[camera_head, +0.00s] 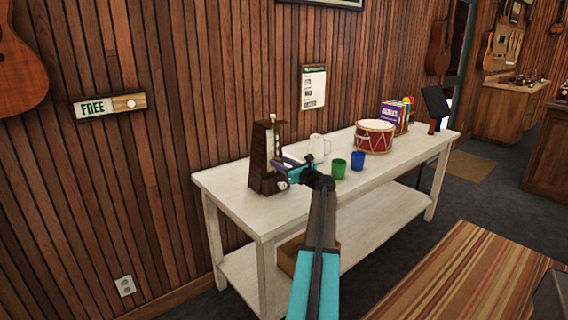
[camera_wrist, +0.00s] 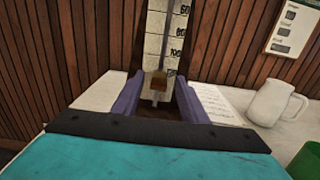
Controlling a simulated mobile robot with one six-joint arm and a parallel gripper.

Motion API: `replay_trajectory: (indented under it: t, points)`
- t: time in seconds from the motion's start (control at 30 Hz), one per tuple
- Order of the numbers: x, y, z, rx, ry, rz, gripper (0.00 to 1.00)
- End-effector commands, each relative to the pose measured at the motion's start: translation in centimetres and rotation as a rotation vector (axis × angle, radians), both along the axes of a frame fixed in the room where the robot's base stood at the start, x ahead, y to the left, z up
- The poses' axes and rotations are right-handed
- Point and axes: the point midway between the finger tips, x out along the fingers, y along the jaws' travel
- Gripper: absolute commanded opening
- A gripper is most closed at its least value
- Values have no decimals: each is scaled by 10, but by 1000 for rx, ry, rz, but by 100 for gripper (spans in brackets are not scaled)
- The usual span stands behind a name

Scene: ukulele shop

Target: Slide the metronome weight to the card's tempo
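The dark wooden metronome (camera_head: 262,160) stands upright at the left end of the white table. In the wrist view its pale scale (camera_wrist: 165,45) shows 60, 80 and 100 from top down, with lower marks partly hidden. A thin rod runs down to a small brown weight (camera_wrist: 160,84), below the 100 mark in this view. My gripper (camera_head: 286,163) is at the metronome's front. In the wrist view its two purple fingers (camera_wrist: 158,92) are apart, one on each side of the weight, with visible gaps. A printed sheet (camera_wrist: 214,103) lies right of the metronome; its text is unreadable.
A white mug (camera_head: 319,146), a green cup (camera_head: 338,168) and a blue cup (camera_head: 357,161) stand right of my gripper. A red drum (camera_head: 374,136) is farther along the table (camera_head: 225,183). A printed chart (camera_head: 313,88) hangs on the wall behind.

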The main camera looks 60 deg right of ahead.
Motion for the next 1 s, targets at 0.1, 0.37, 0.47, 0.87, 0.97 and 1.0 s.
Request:
replay_trajectory:
  t: [0.1,0.37,0.47,0.87,0.97,1.0]
  points:
    - [-2,1,0,0,0,0,39]
    - [-22,8,0,0,0,-1,39]
    - [-34,13,0,0,0,-1,39]
    - [-93,31,0,0,0,-2,39]
    - [-107,36,0,0,0,-2,39]
    - [-112,38,0,0,0,-1,39]
